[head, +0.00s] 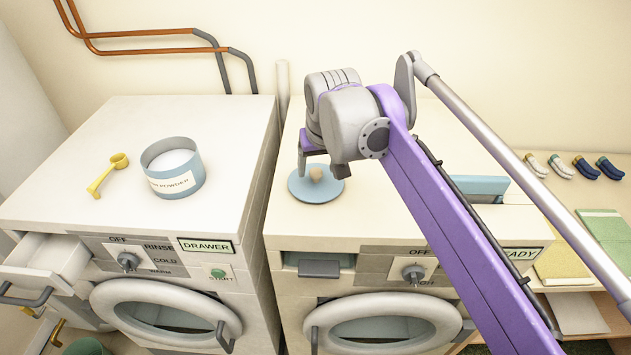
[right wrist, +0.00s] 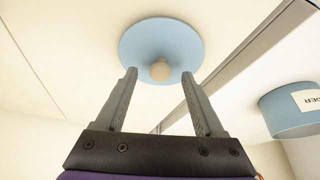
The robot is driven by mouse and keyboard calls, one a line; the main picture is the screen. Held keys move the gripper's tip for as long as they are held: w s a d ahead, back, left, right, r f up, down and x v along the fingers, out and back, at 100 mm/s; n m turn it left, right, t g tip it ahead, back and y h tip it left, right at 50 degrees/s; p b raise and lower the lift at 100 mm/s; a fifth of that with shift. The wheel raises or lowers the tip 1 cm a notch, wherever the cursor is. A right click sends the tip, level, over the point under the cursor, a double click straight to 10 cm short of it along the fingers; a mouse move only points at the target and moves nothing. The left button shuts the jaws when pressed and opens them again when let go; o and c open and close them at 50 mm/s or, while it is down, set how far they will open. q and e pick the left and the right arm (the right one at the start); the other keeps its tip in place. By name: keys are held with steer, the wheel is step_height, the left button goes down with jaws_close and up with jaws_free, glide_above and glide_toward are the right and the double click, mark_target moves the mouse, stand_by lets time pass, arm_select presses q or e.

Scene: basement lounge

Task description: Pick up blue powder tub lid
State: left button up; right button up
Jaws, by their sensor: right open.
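The blue powder tub lid (head: 316,189) is a round light blue disc with a tan knob in its middle. It lies flat on top of the right machine, near its left edge. In the right wrist view the lid (right wrist: 160,50) is ahead of my right gripper (right wrist: 159,75), whose two fingers are apart with the knob between and just beyond their tips. In the head view the right gripper (head: 322,165) is above the lid, partly hidden by its own wrist. The blue powder tub (head: 173,168), uncovered with white powder inside, stands on the left machine. My left gripper is out of view.
A yellow scoop (head: 108,175) lies left of the tub. The left machine's drawer (head: 45,258) is pulled out. A narrow gap separates the machines. A blue object (head: 470,182) stands behind my right arm. Socks (head: 560,167) and folded cloths (head: 603,228) are at the right.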

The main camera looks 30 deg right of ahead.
mark_target(317, 173)
steer(key=shift+x, duration=1.5)
jaws_close()
